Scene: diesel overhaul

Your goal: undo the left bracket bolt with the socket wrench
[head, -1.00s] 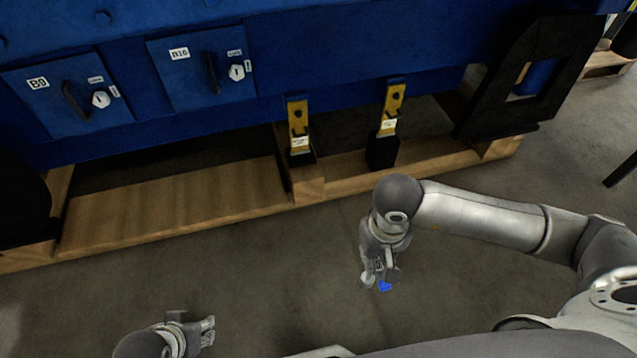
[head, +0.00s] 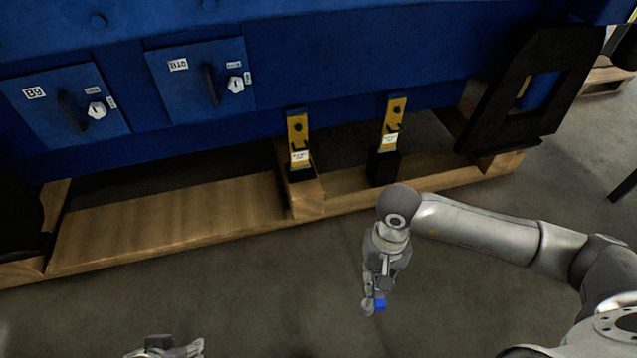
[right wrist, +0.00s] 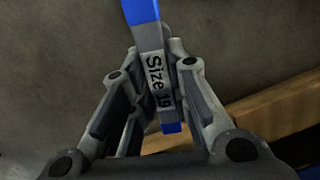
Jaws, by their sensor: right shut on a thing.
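Two yellow brackets hang at the lower edge of the blue engine, a left bracket (head: 298,132) and a right bracket (head: 392,118). Each has dark bolt-like spots and a white label; the bolts are too small to make out well. My right gripper (head: 374,298) is in front of and below the brackets, over the floor. It is shut on the socket wrench (right wrist: 157,75), a grey tool with blue parts marked "Size 19". The wrench's blue part also shows in the head view (head: 380,304). My left gripper (head: 172,348) is at the bottom edge, partly cut off.
The blue engine (head: 330,50) has covers B9 (head: 62,100) and B10 (head: 200,78). It stands above a wooden pallet frame (head: 170,220). A black support (head: 535,90) stands at the right. The grey floor (head: 250,290) before the pallet is clear.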

